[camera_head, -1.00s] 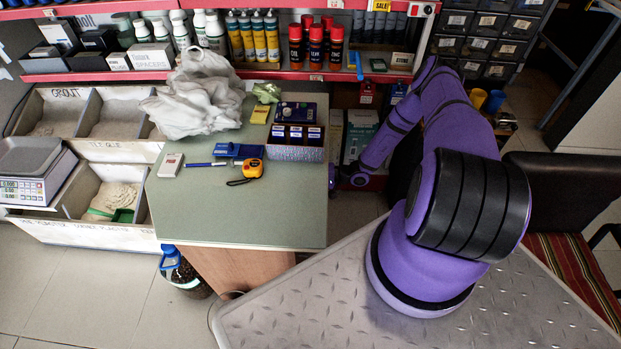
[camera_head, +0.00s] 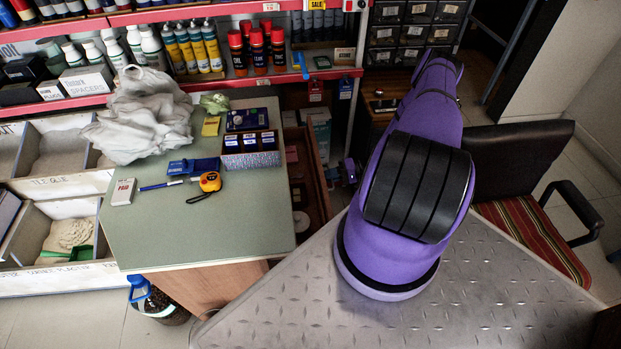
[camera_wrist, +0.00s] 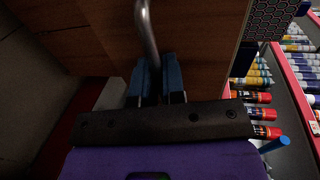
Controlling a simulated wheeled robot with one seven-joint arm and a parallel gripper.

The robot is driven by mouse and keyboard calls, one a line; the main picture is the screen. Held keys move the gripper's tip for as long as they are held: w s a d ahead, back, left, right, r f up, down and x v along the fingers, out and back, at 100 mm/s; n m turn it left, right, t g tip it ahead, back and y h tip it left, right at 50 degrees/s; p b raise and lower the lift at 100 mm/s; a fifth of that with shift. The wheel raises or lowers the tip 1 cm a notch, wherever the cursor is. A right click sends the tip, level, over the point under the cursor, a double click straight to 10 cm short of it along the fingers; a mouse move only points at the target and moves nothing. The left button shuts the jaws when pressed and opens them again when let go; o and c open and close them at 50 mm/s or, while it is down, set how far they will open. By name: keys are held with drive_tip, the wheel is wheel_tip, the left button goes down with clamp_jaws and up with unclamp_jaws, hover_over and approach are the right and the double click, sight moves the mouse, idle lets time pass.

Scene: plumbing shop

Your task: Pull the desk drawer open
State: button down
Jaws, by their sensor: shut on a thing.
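The desk (camera_head: 225,225) stands left of centre in the head view, with a green top. Its wooden drawer (camera_head: 318,180) sticks out from the desk's right side, open, with several small things inside. In the wrist view the drawer's wooden front (camera_wrist: 95,35) fills the upper part. A curved metal handle (camera_wrist: 146,30) stands out from it. My gripper (camera_wrist: 158,72) has its two blue fingers closed around the handle. In the head view my gripper is mostly hidden behind my arm and the drawer's right end.
A box with dark-blue packs (camera_head: 250,158), a tape measure (camera_head: 209,182) and a crumpled white bag (camera_head: 140,118) lie on the desk. Red-edged shelves (camera_head: 330,75) with bottles stand behind. A dark chair (camera_head: 520,165) stands at the right.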

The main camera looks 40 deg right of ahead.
drive_tip(key=f+v, duration=0.1)
drive_tip(key=v, duration=0.5)
drive_tip(key=shift+s+d, duration=0.3)
drive_tip(key=shift+f, duration=0.15)
drive_tip(key=c, duration=1.2)
unclamp_jaws()
drive_tip(key=shift+c, duration=0.2)
drive_tip(key=v, duration=1)
drive_tip(key=shift+s+d, duration=0.15)
drive_tip(key=shift+d, duration=0.2)
